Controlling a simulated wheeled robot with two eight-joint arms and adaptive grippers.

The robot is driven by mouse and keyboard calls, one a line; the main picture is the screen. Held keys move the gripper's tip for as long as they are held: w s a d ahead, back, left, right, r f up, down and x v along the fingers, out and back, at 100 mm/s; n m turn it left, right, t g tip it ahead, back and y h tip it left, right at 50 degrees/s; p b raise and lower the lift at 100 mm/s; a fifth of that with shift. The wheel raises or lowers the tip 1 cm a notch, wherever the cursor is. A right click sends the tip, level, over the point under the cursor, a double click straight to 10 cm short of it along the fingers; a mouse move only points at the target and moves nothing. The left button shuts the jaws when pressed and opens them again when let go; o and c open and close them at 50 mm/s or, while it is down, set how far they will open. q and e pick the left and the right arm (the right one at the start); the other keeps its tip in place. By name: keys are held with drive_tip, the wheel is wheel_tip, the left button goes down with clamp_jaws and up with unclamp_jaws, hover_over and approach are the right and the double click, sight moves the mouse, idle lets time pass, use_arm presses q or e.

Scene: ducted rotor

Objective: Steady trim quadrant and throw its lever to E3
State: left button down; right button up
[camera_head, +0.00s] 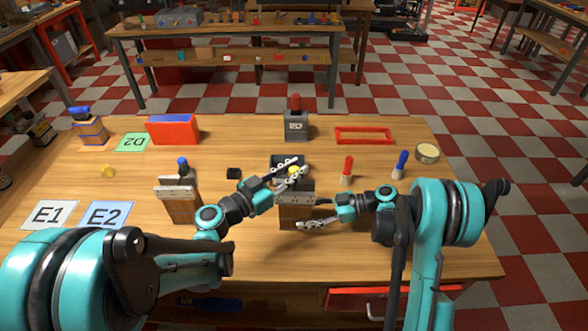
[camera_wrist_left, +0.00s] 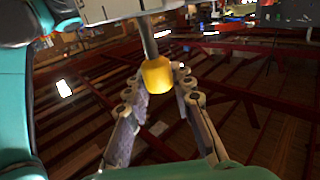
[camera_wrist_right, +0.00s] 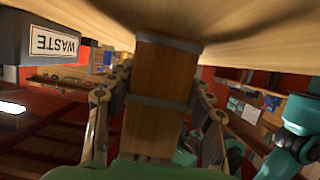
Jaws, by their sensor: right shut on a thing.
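A wooden quadrant block (camera_head: 296,212) with a grey top plate stands on the table, its lever topped by a yellow knob (camera_head: 294,170). My right gripper (camera_head: 312,211) is shut on the wooden block, which shows between its fingers in the right wrist view (camera_wrist_right: 158,90). My left gripper (camera_head: 291,174) is at the yellow knob. In the left wrist view the knob (camera_wrist_left: 158,74) sits between its spread fingertips, with a gap on the right; contact on the left is unclear. The lever's shaft shows there; any position marks are hidden or too small to read.
A similar wooden block (camera_head: 182,205) with a blue knob stands to the left, near cards E1 (camera_head: 49,215) and E2 (camera_head: 107,214). A red-handled thing (camera_head: 346,172) and a blue-handled one (camera_head: 400,164) stand right. A grey box (camera_head: 296,127) and red frame (camera_head: 362,136) are behind.

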use_arm(q)
drive_tip(key=shift+s+d+f+m+g+y, duration=0.1)
drive_tip(key=shift+d+f+m+g+y, duration=0.2)
drive_tip(key=shift+d+m+y, duration=0.5)
drive_tip(key=shift+w+d+f+m+g+y, duration=0.1)
drive_tip(key=shift+d+f+m+g+y, duration=0.1)
drive_tip(key=shift+d+m+g+y, duration=0.6)
drive_tip(key=shift+s+d+f+m+y, duration=0.1)
drive_tip(key=shift+d+f+m+y, duration=0.25)
drive_tip(key=shift+d, duration=0.8)
drive_tip(key=shift+r, duration=0.1)
drive_tip(key=c, duration=1.3)
unclamp_jaws()
drive_tip(key=shift+o, duration=0.2)
drive_tip(key=v, duration=1.2)
